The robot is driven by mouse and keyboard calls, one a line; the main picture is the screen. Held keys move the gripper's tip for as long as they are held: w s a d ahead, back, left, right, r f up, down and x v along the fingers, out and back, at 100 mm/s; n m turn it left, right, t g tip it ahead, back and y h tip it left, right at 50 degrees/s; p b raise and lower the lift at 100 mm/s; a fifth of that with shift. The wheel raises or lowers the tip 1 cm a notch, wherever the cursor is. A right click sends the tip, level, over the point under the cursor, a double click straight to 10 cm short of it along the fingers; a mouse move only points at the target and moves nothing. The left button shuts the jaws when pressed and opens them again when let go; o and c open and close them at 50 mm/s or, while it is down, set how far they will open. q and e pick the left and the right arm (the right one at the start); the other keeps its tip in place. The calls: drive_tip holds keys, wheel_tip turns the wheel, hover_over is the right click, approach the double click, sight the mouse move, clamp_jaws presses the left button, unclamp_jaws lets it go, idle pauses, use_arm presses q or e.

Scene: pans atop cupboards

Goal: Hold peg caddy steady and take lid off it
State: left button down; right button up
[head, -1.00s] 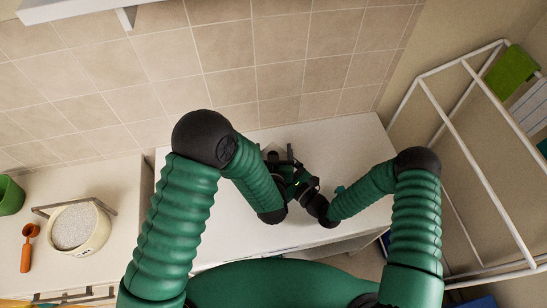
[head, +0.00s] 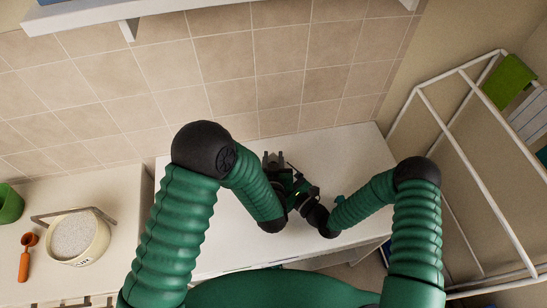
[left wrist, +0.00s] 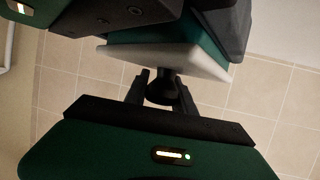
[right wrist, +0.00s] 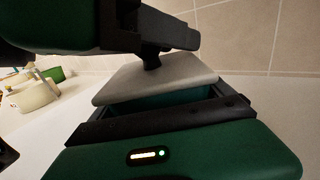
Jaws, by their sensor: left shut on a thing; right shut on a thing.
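The peg caddy is a teal box (right wrist: 165,100), also at the top of the left wrist view (left wrist: 165,36). Its pale grey lid (right wrist: 140,82) has a dark knob (left wrist: 160,90). My left gripper (left wrist: 160,76) is shut on the knob, one finger on each side. In the right wrist view the lid sits tilted above the caddy, with the teal box showing under its near edge. My right gripper (right wrist: 168,108) is shut on the caddy, fingers at its sides. In the head view my arms and grippers mostly hide the caddy and lid.
The white counter top (head: 220,235) is clear around my grippers. A tiled wall (head: 240,70) stands behind it. On the left counter are a pale bowl (head: 92,248), an orange scoop (head: 25,262) and a green cup (head: 8,205). A white rack (head: 450,120) stands at right.

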use_arm(q)
drive_tip(key=shift+s+f, duration=0.2)
drive_tip(key=shift+f, duration=0.05)
use_arm(e)
drive_tip(key=shift+w+r, duration=0.1)
drive_tip(key=shift+r, duration=0.05)
use_arm(q)
drive_tip(key=shift+r, duration=0.15)
use_arm(e)
drive_tip(key=shift+w, duration=0.1)
use_arm(q)
drive_tip(key=shift+d+r, duration=0.1)
drive_tip(key=shift+r, duration=0.15)
drive_tip(key=shift+w+r, duration=0.15)
drive_tip(key=shift+r, duration=0.75)
